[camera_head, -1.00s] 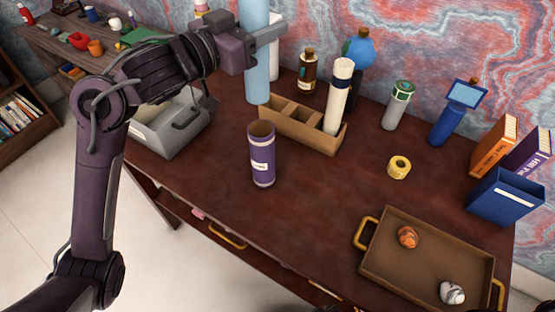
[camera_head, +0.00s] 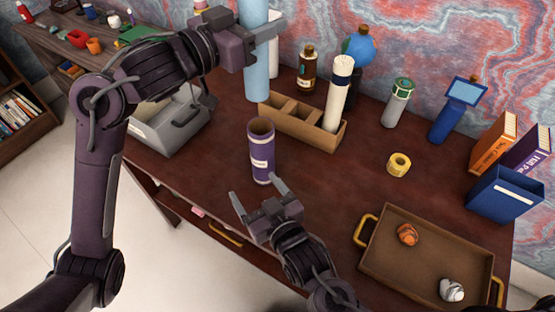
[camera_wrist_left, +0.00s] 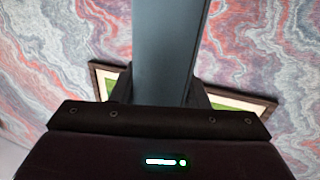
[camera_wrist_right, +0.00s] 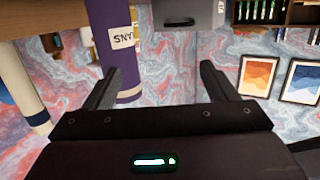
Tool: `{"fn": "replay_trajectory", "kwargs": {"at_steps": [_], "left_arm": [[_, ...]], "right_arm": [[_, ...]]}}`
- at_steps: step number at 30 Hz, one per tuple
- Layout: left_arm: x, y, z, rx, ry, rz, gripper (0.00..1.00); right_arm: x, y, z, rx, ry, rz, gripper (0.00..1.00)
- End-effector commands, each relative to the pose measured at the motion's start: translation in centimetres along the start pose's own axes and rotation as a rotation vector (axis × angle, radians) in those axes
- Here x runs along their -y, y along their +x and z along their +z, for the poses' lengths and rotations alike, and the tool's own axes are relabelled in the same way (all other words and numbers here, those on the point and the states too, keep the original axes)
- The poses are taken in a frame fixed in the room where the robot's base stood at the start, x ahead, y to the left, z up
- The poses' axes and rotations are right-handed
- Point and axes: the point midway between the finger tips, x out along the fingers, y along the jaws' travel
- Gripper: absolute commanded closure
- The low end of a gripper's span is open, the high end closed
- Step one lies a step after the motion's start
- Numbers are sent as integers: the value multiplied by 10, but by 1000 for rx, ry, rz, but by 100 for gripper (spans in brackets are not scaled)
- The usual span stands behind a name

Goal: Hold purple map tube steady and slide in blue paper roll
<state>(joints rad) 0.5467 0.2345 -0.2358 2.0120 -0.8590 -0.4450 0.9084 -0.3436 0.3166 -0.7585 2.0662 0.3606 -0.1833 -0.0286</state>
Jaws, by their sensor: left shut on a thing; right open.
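The purple map tube (camera_head: 262,155) stands upright on the desk, its open end up and a white label on its side. My left gripper (camera_head: 268,32) is shut on the light blue paper roll (camera_head: 256,72), which hangs upright behind the tube, near the cardboard organizer. The roll also fills the middle of the left wrist view (camera_wrist_left: 168,45). My right gripper (camera_head: 262,200) is open and empty, in front of the tube and low over the desk's front. In the right wrist view the tube (camera_wrist_right: 112,45) shows just beyond the left finger, not between the fingers.
The cardboard organizer (camera_head: 312,133) holds a white roll (camera_head: 338,95). A grey box (camera_head: 175,128) stands left. Yellow tape (camera_head: 398,164) lies right of the tube. A brown tray (camera_head: 430,262) with two stones is at the front right. The desk between tube and tray is clear.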

Motion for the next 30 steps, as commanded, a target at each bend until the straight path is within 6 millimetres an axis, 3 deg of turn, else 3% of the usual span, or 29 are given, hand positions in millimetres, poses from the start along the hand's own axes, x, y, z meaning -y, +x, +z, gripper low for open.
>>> {"fn": "replay_trajectory", "kwargs": {"at_steps": [3, 9, 14, 24, 30], "left_arm": [[0, 0, -1, -1, 0, 0, 86], [0, 0, -1, -1, 0, 0, 86], [0, 0, -1, -1, 0, 0, 86], [0, 0, -1, -1, 0, 0, 86], [0, 0, -1, -1, 0, 0, 86]], "right_arm": [[-32, 3, -30, -88, 5, 76, 21], [-57, 4, -53, -157, 9, 134, 21], [-61, 19, -57, -165, 9, 140, 21], [-69, 81, -67, -163, 8, 138, 21], [-72, 108, -71, -161, 10, 137, 21]]}}
